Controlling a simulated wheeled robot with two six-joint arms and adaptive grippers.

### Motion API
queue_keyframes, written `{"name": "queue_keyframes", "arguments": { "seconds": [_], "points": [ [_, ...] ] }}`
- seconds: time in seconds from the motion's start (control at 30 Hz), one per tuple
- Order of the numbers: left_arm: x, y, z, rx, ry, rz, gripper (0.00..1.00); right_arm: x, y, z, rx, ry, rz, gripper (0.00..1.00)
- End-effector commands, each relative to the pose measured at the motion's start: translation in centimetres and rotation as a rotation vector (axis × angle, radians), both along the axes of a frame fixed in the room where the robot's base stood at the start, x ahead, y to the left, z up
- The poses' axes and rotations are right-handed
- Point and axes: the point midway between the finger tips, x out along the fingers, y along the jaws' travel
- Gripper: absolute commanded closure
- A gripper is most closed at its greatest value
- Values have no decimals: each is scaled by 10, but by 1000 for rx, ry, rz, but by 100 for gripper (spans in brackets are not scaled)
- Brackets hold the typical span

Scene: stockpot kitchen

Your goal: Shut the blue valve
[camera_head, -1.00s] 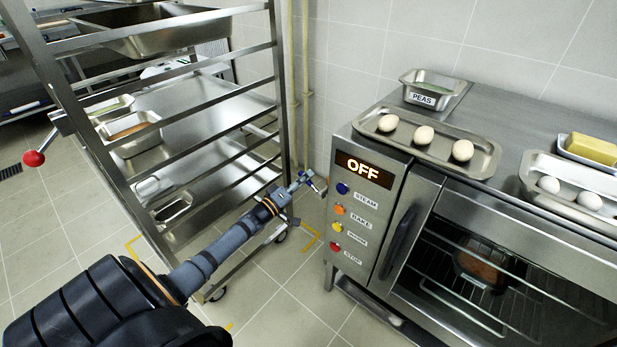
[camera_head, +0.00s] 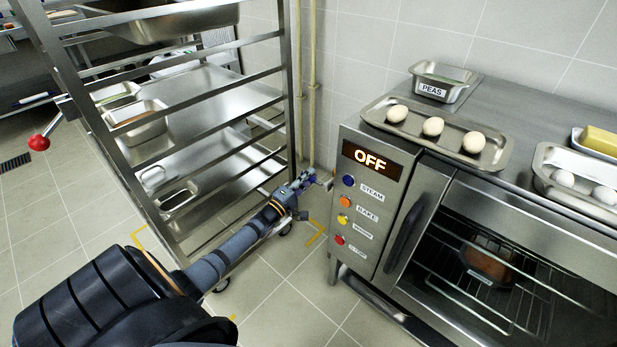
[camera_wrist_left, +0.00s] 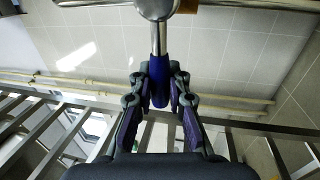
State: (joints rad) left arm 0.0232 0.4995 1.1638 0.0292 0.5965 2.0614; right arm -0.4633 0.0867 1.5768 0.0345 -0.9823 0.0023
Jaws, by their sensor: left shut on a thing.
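The blue valve handle (camera_wrist_left: 158,72) shows in the left wrist view as a blue lever hanging from a metal stem. My left gripper (camera_wrist_left: 160,92) has its two fingers closed on either side of the lever, shut on it. In the head view my left arm reaches up and right across the floor. There my left gripper (camera_head: 308,180) is at the valve, between the rack and the oven's left side. The fingers mostly hide the lever in that view, so its angle to the pipe is hard to tell. My right gripper is not in view.
A steel rack (camera_head: 287,110) stands close to the left of my arm. The oven (camera_head: 345,215) is close on the right, with its display reading OFF. Pale pipes (camera_head: 312,100) run up the tiled wall behind. A red-knobbed lever (camera_head: 39,142) sticks out at the far left.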

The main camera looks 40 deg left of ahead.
Motion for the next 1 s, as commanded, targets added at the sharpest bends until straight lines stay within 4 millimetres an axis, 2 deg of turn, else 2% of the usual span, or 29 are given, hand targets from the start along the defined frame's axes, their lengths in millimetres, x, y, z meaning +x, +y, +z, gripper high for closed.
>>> {"name": "queue_keyframes", "arguments": {
  "seconds": [0.37,0.4,0.47,0.77,0.87,1.0],
  "points": [
    [-2,0,-5,-9,9,2,100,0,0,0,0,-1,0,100],
    [-2,0,-5,-9,9,2,82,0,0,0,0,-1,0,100],
    [-1,0,-5,-9,9,2,74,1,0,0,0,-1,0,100],
    [-3,0,-3,-7,5,2,74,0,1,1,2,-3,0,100],
    [-15,1,-6,-7,7,0,74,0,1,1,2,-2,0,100],
    [-47,3,-13,-6,10,-1,74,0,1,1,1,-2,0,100]
  ]
}}
